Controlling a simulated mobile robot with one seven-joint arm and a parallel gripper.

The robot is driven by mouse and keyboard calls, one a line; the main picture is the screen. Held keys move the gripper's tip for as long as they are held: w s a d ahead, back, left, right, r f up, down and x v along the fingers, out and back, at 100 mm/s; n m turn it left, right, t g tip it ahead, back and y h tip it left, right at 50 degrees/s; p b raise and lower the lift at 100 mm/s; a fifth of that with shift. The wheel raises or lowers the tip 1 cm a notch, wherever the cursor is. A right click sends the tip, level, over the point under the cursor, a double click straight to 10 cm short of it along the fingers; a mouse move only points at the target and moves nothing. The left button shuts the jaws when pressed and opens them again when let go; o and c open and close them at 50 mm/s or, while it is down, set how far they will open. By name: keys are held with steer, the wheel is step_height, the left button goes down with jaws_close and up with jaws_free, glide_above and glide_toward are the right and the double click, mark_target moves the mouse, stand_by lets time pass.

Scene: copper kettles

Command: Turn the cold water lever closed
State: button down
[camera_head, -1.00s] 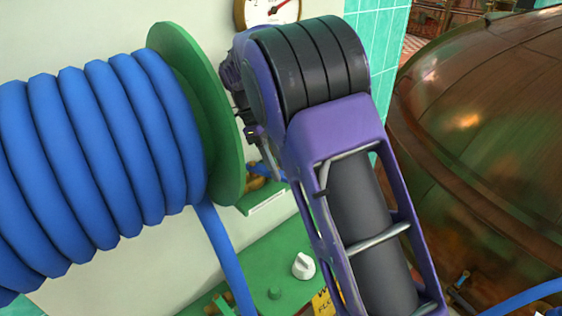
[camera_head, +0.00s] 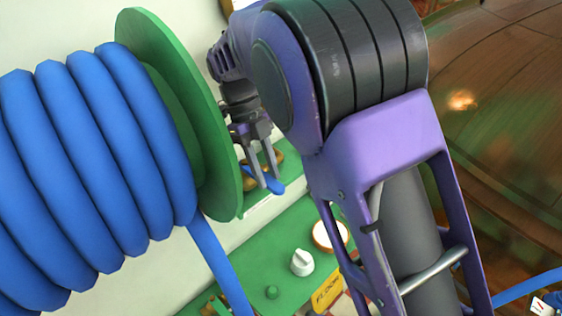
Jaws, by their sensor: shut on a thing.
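The cold water lever (camera_head: 276,187) is a small blue handle on a brass valve fitting (camera_head: 250,182), low on the wall behind the hose reel. My gripper (camera_head: 268,180) points down at it, with its two grey fingers around the blue handle. It is shut on the lever. The fingers cover part of the handle, and the reel's flange and my arm hide some of the fitting, so the lever's exact angle is hard to tell.
A hose reel with a green flange (camera_head: 185,110) and thick blue hose (camera_head: 85,170) fills the left, close to my gripper. Below is a green panel (camera_head: 240,262) with a white knob (camera_head: 302,262) and a round gauge (camera_head: 330,235). A copper kettle (camera_head: 500,130) stands right.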

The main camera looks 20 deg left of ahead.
mark_target(266, 178)
steer(key=shift+a, duration=0.15)
steer(key=shift+s, duration=0.1)
stand_by(0.3)
steer(key=c, duration=0.6)
jaws_free()
steer(key=shift+o, duration=0.2)
step_height(266, 178, up, 10)
steer(key=shift+p, duration=0.45)
